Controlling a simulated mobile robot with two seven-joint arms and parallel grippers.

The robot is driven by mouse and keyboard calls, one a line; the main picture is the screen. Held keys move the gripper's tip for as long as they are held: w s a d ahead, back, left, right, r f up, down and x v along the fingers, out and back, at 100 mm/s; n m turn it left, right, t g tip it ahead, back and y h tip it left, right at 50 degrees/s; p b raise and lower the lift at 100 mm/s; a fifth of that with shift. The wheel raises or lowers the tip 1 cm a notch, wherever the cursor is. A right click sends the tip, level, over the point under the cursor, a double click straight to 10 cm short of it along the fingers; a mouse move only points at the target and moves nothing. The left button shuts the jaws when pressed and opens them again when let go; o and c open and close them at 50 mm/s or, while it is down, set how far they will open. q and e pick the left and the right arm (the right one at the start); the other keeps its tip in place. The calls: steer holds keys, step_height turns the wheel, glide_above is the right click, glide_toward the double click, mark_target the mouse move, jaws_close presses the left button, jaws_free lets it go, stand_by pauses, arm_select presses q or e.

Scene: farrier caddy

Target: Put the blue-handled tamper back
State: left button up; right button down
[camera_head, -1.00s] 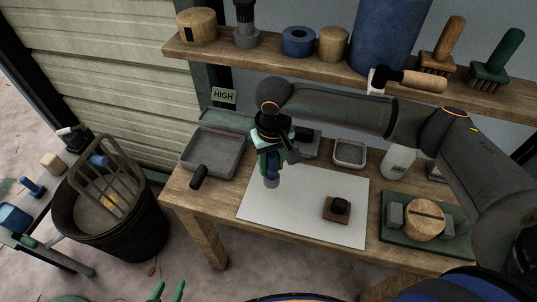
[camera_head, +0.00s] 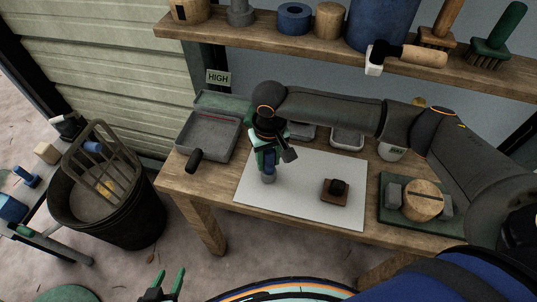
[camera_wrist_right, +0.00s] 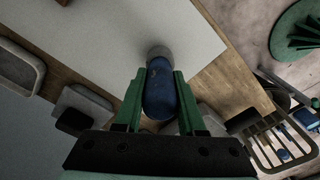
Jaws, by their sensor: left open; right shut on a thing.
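The tamper (camera_head: 268,178) has a blue handle and a grey round head. My right gripper (camera_head: 268,158) is shut on its handle, and the head points down over the left part of the white sheet (camera_head: 310,215) on the workbench. In the right wrist view the blue handle (camera_wrist_right: 159,100) sits between the green fingers of the right gripper (camera_wrist_right: 159,75), with the grey head beyond the fingertips near the sheet's edge. I cannot tell whether the head touches the sheet. My left gripper (camera_head: 168,282) is open and empty at the bottom of the head view, below the bench.
A grey tray (camera_head: 210,135) stands left on the bench. A brown block with a black knob (camera_head: 336,190) lies on the sheet. A green mat (camera_head: 400,216) holds a wooden disc. A shelf (camera_head: 280,42) runs behind. A black bin (camera_head: 130,225) stands left of the bench.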

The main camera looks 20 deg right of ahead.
steer(key=shift+f, duration=0.7)
stand_by(0.6)
steer(key=shift+c, duration=2.1)
jaws_free()
steer(key=r, duration=1.2)
steer(key=shift+s+r, duration=0.25)
